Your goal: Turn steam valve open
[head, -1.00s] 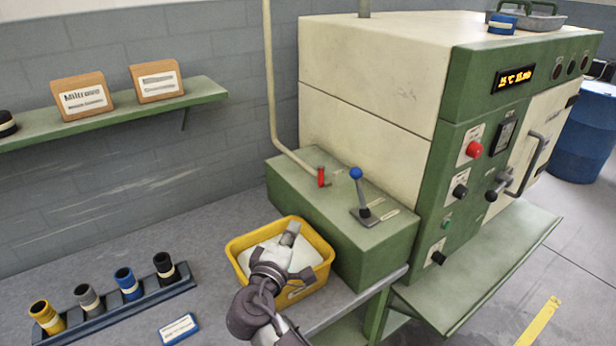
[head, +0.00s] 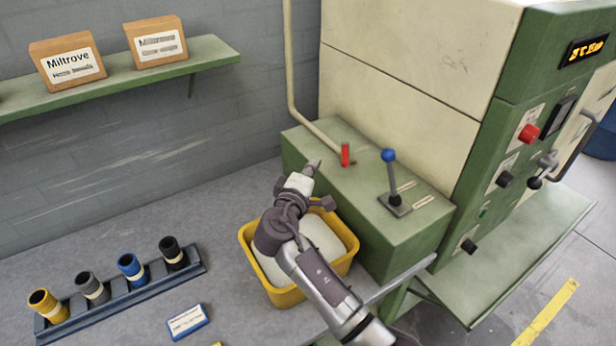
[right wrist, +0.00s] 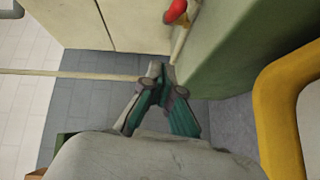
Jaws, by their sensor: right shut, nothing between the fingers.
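A small red handle (head: 345,154) stands upright at the end of a cream pipe (head: 300,118), on top of a green box; it looks like the steam valve. The red handle also shows at the top of the right wrist view (right wrist: 176,11). My right gripper (head: 312,167) is shut and empty, over the back of the yellow bin, left of the red handle and apart from it. In the right wrist view its fingertips (right wrist: 160,72) meet below the handle, beside the green box. My left gripper is not in view.
A blue-knobbed lever (head: 390,170) stands on the green box (head: 365,225), right of the red handle. A yellow bin (head: 285,297) with pale contents sits under my right arm. A rack (head: 120,302) of coloured cups stands at left. The cream machine (head: 400,85) rises behind the box.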

